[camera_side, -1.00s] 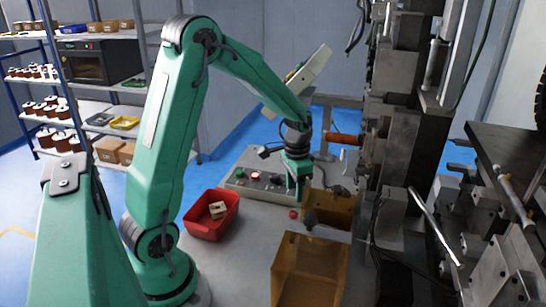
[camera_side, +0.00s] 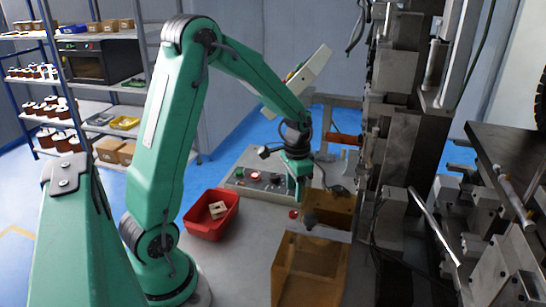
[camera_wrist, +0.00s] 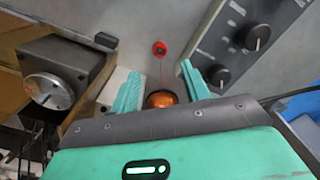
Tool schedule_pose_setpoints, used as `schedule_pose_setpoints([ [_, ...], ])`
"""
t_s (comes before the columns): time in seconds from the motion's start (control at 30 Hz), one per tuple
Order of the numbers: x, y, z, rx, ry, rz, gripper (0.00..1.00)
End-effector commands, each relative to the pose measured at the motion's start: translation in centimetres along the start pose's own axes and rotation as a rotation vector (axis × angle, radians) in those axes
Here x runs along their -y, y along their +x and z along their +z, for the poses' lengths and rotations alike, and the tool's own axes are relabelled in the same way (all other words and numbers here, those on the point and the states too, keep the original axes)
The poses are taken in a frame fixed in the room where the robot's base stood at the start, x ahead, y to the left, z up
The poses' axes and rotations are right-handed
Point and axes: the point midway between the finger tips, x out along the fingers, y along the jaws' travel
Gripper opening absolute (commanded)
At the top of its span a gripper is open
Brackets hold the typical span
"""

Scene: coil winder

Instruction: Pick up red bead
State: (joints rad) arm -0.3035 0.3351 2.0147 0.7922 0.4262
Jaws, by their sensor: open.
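The red bead (camera_side: 293,214) sits on the grey work surface in the side view, just below my gripper (camera_side: 298,196) and beside the amber box. In the wrist view a small red round piece with a dark centre, which looks like the bead (camera_wrist: 159,49), lies beyond the tips of my gripper (camera_wrist: 160,76). The two green fingers are apart, with nothing held between them. The bead is clear of both fingers. A copper-coloured dome (camera_wrist: 162,99) shows between the finger bases, and a thin red line runs from it to the bead.
A control panel with knobs (camera_side: 255,180) stands behind my gripper. Amber boxes (camera_side: 311,268) stand close at the right front. A red bin (camera_side: 204,229) with pale pieces is to the left. The winder machine (camera_side: 400,140) rises on the right. A round dial (camera_wrist: 49,91) is left of my fingers.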

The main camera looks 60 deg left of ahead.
Motion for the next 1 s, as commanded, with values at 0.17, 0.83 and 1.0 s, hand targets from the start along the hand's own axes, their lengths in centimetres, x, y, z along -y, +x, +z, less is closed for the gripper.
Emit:
schedule_pose_setpoints([
  [0.17,0.00,0.00,0.00,0.000,0.000,0.000,0.47],
  [0.83,0.00,0.01,0.07,0.000,0.168,0.000,0.34],
  [1.0,-0.01,0.02,0.14,0.000,0.347,0.000,0.34],
])
